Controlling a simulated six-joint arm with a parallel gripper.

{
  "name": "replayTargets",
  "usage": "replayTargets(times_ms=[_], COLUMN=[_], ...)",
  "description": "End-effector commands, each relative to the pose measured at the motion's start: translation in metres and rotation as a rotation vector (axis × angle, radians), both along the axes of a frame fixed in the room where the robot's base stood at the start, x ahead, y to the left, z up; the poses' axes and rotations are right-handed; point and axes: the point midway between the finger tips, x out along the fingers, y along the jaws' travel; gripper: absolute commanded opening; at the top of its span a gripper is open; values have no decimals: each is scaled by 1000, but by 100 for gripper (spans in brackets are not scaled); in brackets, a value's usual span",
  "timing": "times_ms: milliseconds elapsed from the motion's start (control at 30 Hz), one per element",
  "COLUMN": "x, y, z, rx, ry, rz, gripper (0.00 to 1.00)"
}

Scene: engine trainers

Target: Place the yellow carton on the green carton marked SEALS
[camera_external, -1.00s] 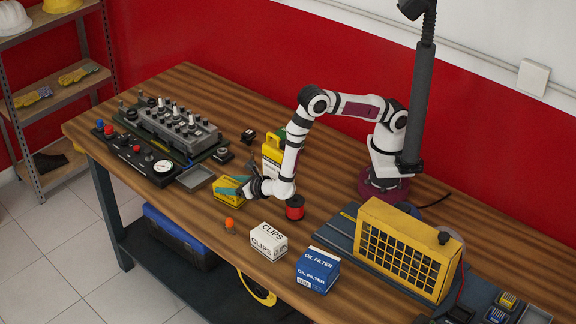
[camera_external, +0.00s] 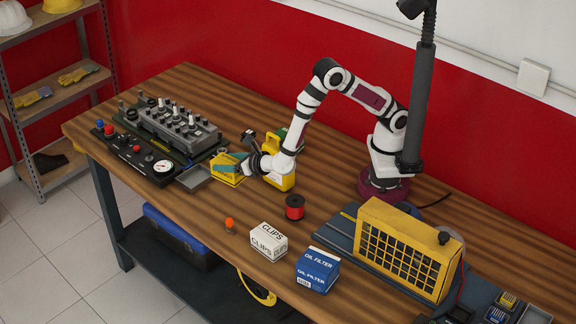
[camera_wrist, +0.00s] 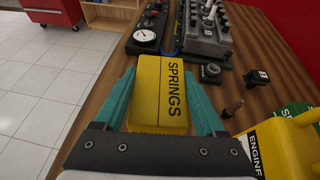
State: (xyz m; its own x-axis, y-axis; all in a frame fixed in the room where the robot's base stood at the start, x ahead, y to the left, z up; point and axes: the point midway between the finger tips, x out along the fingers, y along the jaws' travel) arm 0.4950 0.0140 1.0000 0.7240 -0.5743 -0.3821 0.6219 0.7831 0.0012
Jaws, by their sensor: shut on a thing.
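The yellow carton (camera_wrist: 163,95), marked SPRINGS, is between the teal fingers of my gripper (camera_wrist: 161,80) in the wrist view. My gripper is shut on it. In the outside view the yellow carton (camera_external: 225,179) shows under my gripper (camera_external: 229,166), beside the grey tray; I cannot tell how high it is above the bench. A green carton (camera_wrist: 298,112) shows at the right edge of the wrist view, mostly hidden behind a yellow jug. In the outside view the green carton (camera_external: 283,135) peeks out behind the jug and my arm; its marking cannot be read.
The yellow ENGINE jug (camera_external: 270,147) stands close to my wrist, in front of the green carton. A grey tray (camera_external: 195,178) and the gauge panel (camera_external: 140,157) are to the left. A red spool (camera_external: 295,207), a CLIPS carton (camera_external: 268,241) and an orange-topped item (camera_external: 229,224) stand nearer the front.

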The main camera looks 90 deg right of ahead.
Motion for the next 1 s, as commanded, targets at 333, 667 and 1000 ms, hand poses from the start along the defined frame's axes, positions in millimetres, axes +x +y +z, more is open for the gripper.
replayTargets(times_ms=[333,667,1000], x=[1,0,-22], y=[0,0,-49], z=[64,151,167], rx=[4,2,4], ry=[-8,-4,1], rz=[0,0,-135], gripper=[0,0,0])
